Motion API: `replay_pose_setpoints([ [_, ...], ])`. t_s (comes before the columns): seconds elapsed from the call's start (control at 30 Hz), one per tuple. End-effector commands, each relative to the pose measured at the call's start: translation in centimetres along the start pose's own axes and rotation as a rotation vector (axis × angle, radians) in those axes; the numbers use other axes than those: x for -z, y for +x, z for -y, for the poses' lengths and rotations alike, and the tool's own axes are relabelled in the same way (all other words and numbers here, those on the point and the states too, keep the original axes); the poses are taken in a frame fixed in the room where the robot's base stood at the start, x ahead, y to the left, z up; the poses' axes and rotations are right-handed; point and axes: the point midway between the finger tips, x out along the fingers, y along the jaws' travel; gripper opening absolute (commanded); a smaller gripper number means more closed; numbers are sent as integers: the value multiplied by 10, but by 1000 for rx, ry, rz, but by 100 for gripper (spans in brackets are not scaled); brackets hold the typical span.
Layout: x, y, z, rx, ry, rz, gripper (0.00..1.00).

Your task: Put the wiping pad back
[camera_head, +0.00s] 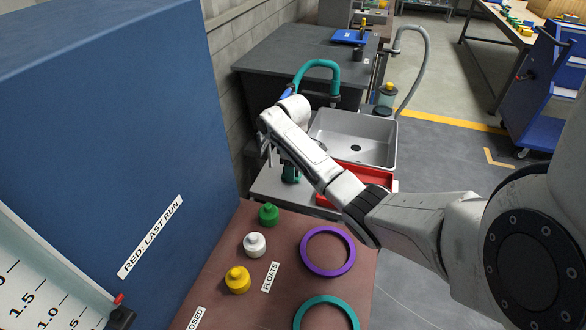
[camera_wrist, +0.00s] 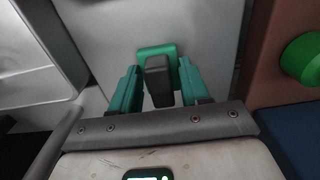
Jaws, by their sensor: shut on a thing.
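My gripper (camera_wrist: 159,82) is shut on what looks like the wiping pad. Its dark grey grip (camera_wrist: 158,72) stands between the two teal fingers, and a teal part of the pad (camera_wrist: 150,51) shows beyond it. In the head view my gripper (camera_head: 289,173) points down over the grey counter beside the sink (camera_head: 358,138), partly hidden by my arm. The pad cannot be made out clearly there. I cannot tell whether the pad touches the counter.
A red tray (camera_head: 385,184) lies by the sink, partly behind my arm. A teal faucet (camera_head: 320,65) arches near the sink. Green (camera_head: 268,214), white (camera_head: 254,244) and yellow (camera_head: 237,279) floats and purple (camera_head: 345,264) and teal (camera_head: 327,299) rings sit on the brown top. A blue panel (camera_head: 110,120) rises at left.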

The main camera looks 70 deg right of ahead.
Motion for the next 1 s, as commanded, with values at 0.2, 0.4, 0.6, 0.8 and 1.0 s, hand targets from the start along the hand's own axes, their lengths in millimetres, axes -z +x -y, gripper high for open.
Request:
replay_pose_setpoints([
  [0.2,0,2,0,0,-1,0,54],
  [0.4,0,2,0,0,-1,0,71],
  [0.6,0,2,0,0,-1,0,71],
  [0.8,1,-13,0,-2,-2,-2,71],
  [1.0,1,-53,0,-3,-2,-3,71],
])
